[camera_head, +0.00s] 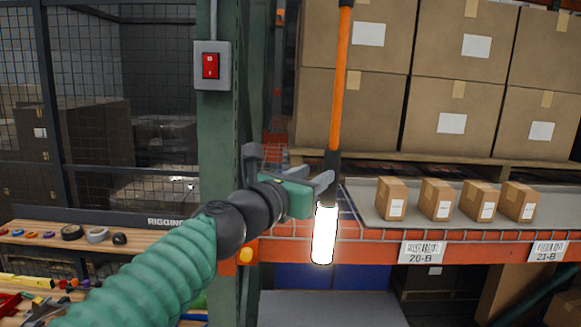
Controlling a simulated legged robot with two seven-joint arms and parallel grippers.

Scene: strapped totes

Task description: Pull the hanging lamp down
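The hanging lamp is a glowing white tube (324,236) with a dark neck, hung on an orange cord (341,80) from above the picture. It hangs almost upright in front of the shelf. My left gripper (318,174) comes in from the lower left on a green ribbed arm and is at the height of the lamp's dark neck. Its two grey fingers show a gap between them. The nearer fingertip overlaps the neck in the picture; whether it touches is unclear. My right gripper is not in view.
A green post (217,140) with a red switch (210,66) stands left of the lamp. Behind are a shelf with small boxes (391,199) and stacked large cartons (352,110). A wooden bench (50,238) with tapes and tools is at the left.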

